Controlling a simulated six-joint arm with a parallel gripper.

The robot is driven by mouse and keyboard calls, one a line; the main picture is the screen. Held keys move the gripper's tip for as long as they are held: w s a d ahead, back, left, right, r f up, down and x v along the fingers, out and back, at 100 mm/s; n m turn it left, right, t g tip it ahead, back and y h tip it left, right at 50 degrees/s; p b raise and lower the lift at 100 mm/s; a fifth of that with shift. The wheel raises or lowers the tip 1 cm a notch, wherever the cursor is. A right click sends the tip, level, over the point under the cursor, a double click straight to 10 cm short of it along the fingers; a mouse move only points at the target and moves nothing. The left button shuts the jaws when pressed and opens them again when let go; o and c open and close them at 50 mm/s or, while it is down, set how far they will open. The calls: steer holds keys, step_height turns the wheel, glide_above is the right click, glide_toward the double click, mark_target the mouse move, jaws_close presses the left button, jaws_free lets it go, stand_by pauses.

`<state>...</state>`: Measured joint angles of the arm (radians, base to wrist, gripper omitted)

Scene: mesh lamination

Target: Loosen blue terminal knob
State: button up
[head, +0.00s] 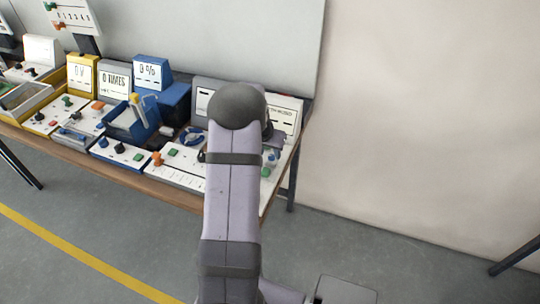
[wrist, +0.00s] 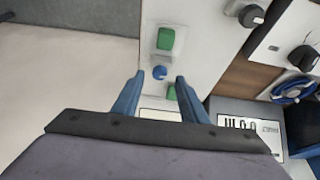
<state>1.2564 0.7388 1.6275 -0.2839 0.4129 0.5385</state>
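A small round blue knob (wrist: 159,72) stands on a white panel (wrist: 185,65) in the wrist view. It lies between a green block (wrist: 165,38) and a second green piece (wrist: 172,93). My gripper (wrist: 160,78) is open, its two blue fingers apart to the left and right of the knob. A gap shows on both sides, and I cannot tell how far the tips are above the panel. In the head view my arm covers most of the gripper; a small blue knob (head: 271,157) and a green block (head: 265,172) show just right of the arm.
A display box (wrist: 250,125) stands near the right finger. Several instruments crowd the bench left of my arm, including a blue box (head: 152,72). Bare floor lies left of the panel.

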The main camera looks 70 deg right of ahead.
steer(key=shift+b+v, duration=0.65)
steer(key=shift+v, duration=1.6)
